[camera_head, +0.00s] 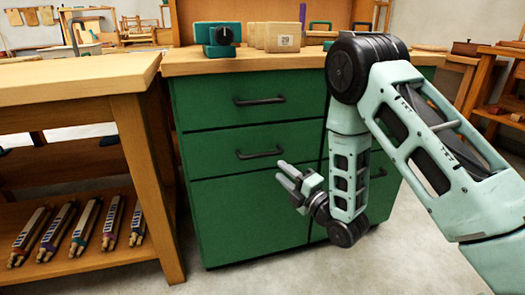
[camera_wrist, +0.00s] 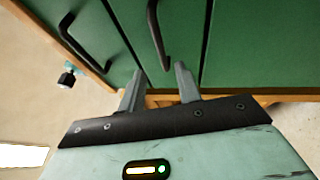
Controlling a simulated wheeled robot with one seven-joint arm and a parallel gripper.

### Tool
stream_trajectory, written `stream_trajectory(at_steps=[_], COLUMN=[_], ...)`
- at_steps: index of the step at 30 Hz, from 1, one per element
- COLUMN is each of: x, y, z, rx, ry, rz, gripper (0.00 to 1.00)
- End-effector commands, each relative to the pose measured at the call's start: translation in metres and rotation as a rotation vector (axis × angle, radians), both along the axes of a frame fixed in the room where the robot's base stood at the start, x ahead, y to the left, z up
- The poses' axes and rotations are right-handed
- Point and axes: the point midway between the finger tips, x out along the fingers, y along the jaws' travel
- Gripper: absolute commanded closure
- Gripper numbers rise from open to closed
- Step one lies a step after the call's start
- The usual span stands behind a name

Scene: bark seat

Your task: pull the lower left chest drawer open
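The green chest (camera_head: 250,215) stands ahead. Its lower left drawer (camera_head: 215,150) looks closed and has a dark bar handle (camera_head: 259,154), level in the head view. In the wrist view this handle (camera_wrist: 156,30) runs up the picture, its near end between the fingertips in the image. My gripper (camera_head: 284,170) is in front of the chest, just below and right of the handle's right end in the head view. In the wrist view my gripper (camera_wrist: 160,70) has its two fingers apart with nothing held. I cannot tell how far the fingertips are from the handle.
The upper left drawer's handle (camera_head: 259,100) is above; it also shows in the wrist view (camera_wrist: 75,35). A wooden bench (camera_head: 145,180) stands close at left, with several bundles on its shelf. A green device (camera_head: 216,38) and wooden blocks sit on the chest. Floor in front is clear.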

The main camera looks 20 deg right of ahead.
Motion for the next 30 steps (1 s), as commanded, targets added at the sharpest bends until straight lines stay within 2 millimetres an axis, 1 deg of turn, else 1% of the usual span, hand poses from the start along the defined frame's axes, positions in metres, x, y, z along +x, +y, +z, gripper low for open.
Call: stream_trajectory(at_steps=[1, 3, 9, 15, 20, 28, 29, 30], x=[0.010, 0.024, 0.059, 0.083, 0.090, 0.091, 0.091, 0.091], y=[0.003, 0.008, 0.024, 0.034, 0.037, 0.037, 0.037, 0.037], z=[0.000, 0.002, 0.009, 0.014, 0.016, 0.017, 0.017, 0.017], rx=[0.001, 0.002, 0.001, 0.001, 0.001, 0.000, 0.000, 0.000], ry=[-0.007, -0.006, -0.005, -0.001, 0.000, 0.001, 0.001, 0.001], rz=[-0.003, -0.003, -0.003, -0.003, -0.003, -0.003, -0.003, -0.003], gripper=[0.66, 0.66, 0.66, 0.66, 0.66, 0.66, 0.75, 0.86])
